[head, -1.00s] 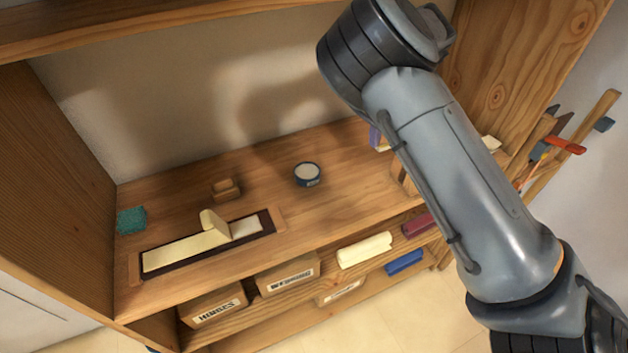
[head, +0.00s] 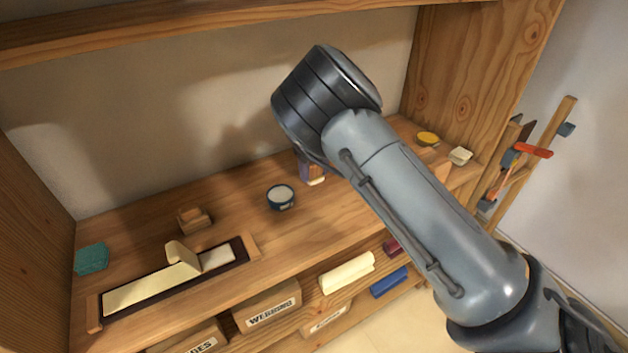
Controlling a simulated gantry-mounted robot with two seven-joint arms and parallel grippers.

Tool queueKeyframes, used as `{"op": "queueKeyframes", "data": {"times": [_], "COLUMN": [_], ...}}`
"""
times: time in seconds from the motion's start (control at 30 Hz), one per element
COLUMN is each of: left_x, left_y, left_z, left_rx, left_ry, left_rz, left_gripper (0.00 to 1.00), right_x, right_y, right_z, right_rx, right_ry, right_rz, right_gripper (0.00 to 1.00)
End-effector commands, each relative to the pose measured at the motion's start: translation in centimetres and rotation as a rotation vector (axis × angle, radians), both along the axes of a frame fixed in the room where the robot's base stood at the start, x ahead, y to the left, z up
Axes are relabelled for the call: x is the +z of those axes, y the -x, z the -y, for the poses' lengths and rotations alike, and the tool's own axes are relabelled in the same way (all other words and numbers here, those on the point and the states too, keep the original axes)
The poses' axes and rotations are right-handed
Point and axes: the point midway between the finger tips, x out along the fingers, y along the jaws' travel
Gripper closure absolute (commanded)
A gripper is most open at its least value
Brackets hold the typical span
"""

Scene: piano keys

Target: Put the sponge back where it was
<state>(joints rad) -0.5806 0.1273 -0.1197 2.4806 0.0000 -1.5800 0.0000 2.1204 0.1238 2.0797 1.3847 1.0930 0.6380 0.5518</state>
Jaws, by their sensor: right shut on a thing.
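A teal, sponge-like block (head: 91,258) lies at the left end of the wooden shelf board (head: 235,205). My right arm comes in from the right and crosses above the board. A purple-and-cream block (head: 311,172) shows just under the arm's bent end, right of the small bowl; I cannot tell whether it or the teal block is the task's sponge. My right gripper is mostly hidden behind the arm and appears shut on the purple-and-cream block. I cannot make out its fingertips. My left gripper is not in view.
A blue bowl (head: 281,197), a small wooden block (head: 194,219) and a dark-framed tray (head: 247,254) with a cream strip stand on the board. A yellow round thing (head: 428,139) and a pale block (head: 460,155) are at the right. Boxes and bars fill the lower shelf.

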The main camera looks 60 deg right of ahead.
Motion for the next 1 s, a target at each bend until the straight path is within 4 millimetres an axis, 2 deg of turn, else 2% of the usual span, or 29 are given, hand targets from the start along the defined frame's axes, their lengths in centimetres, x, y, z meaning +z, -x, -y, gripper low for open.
{"op": "queueKeyframes", "data": {"times": [0.23, 0.7, 0.73, 0.87, 1.0], "left_x": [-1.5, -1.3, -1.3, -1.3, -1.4], "left_y": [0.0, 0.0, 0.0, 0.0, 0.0], "left_z": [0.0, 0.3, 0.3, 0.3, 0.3], "left_rx": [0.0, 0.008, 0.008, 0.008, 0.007], "left_ry": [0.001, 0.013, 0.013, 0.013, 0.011], "left_rz": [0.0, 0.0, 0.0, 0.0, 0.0], "left_gripper": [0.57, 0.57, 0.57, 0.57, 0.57], "right_x": [-3.3, -3.9, -3.8, -3.8, -3.8], "right_y": [0.1, 0.1, 0.1, 0.1, 0.1], "right_z": [0.0, 0.0, 0.0, 0.0, 0.0], "right_rx": [0.0, 0.0, 0.0, 0.0, 0.0], "right_ry": [-0.003, -0.002, -0.001, -0.001, -0.001], "right_rz": [-0.001, -0.001, 0.0, 0.0, 0.0], "right_gripper": [0.74, 0.74, 0.45, 0.25, 0.24]}}
